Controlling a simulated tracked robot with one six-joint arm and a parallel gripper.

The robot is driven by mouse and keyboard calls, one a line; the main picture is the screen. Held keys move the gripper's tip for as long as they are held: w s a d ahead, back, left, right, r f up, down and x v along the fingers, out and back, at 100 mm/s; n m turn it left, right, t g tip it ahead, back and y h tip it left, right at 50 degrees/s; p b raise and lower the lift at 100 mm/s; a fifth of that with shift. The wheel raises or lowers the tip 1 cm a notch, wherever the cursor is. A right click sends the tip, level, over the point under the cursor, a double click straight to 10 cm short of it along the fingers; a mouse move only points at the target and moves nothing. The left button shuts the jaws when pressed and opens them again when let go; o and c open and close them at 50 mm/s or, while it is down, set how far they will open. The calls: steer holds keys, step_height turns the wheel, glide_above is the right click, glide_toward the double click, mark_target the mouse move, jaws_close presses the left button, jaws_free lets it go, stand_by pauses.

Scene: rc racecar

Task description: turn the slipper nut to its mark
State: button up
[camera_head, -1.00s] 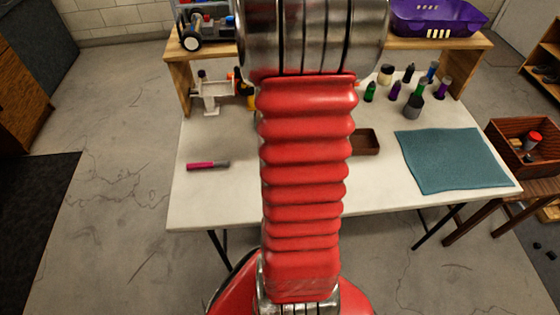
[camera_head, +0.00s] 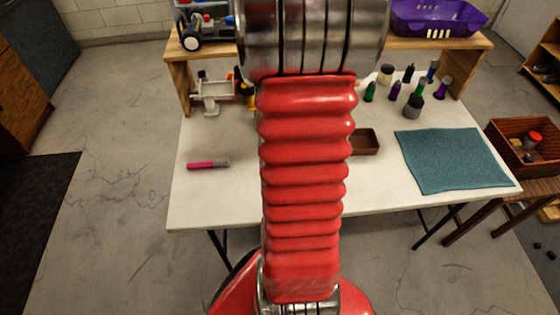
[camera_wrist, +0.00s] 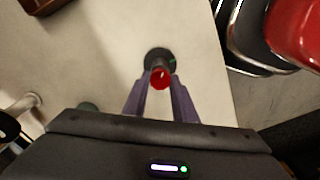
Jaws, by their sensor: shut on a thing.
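In the wrist view, my gripper (camera_wrist: 161,84) has its two purple-grey fingers closed on a small red-topped piece, which I take for the slipper nut (camera_wrist: 161,75). The red top shows between the fingertips. A dark round part (camera_wrist: 157,56) shows just behind it against the pale tabletop; whether the two are joined is unclear. I cannot make out the mark. In the head view my red arm hides the gripper and the nut.
The white table (camera_head: 220,200) has clear room at its front left. A pink-and-grey tool (camera_head: 207,165) lies there. A small brown tray (camera_head: 365,141) and a teal mat (camera_head: 457,160) lie to the right. Several bottles stand behind, under a wooden shelf (camera_head: 420,43).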

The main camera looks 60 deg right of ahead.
steer(key=shift+m, duration=1.7)
steer(key=shift+m, duration=1.7)
steer(key=shift+m, duration=0.9)
steer(key=o, duration=1)
steer(key=shift+c, duration=0.2)
